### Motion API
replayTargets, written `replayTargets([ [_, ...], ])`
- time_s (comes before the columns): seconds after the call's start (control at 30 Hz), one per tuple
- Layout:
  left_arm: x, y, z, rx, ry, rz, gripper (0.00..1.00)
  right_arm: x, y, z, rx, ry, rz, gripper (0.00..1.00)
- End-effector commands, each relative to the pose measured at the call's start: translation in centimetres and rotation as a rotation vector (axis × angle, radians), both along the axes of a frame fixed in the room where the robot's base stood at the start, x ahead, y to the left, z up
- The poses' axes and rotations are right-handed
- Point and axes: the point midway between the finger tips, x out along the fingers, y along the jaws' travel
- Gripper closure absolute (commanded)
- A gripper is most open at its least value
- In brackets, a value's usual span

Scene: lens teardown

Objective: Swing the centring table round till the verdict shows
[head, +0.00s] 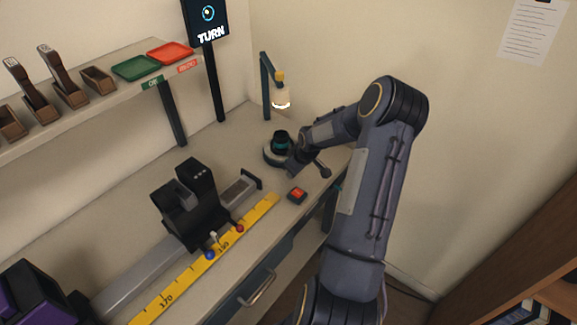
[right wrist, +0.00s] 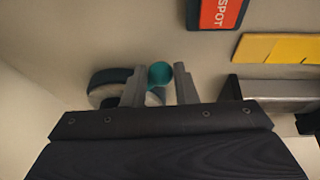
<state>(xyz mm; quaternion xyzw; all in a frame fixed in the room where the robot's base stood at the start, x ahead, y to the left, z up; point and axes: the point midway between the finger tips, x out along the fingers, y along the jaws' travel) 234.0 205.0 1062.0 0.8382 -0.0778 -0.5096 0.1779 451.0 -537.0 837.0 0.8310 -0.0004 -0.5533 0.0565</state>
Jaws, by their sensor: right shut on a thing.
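The centring table (head: 270,157) is a pale round disc at the far end of the bench, with a dark, teal-banded piece (head: 281,141) standing on it. My right gripper (head: 297,165) is down beside the table, on its near right side. In the right wrist view, my right gripper (right wrist: 160,87) has a teal round knob (right wrist: 160,74) between its fingers. The knob's link to the table is hidden. The dark screen (head: 209,22) on a post shows a blue ring and the word TURN. My left gripper is out of view.
A lamp (head: 281,97) hangs over the table. A black device (head: 190,205) on a grey rail and a yellow ruler (head: 160,303) fill the left. A shelf holds green (head: 136,67) and red (head: 170,53) trays.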

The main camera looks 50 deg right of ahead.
Motion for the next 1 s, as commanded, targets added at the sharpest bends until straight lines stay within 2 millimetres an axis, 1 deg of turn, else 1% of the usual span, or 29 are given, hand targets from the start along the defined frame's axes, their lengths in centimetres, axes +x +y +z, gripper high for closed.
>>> replayTargets([
  [0.03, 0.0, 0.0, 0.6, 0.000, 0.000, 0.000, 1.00, 0.2, -0.3, 0.5, -0.003, -0.010, 0.025, 1.00],
  [0.4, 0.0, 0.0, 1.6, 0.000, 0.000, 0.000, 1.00, -0.8, -2.7, 0.3, -0.004, -0.009, 0.210, 1.00],
  [0.67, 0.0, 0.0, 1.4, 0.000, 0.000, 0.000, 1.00, -1.1, -4.3, 0.2, -0.005, -0.010, 0.341, 1.00],
  [1.0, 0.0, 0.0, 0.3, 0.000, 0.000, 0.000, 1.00, -1.3, -6.5, 0.0, -0.004, -0.010, 0.515, 1.00],
])
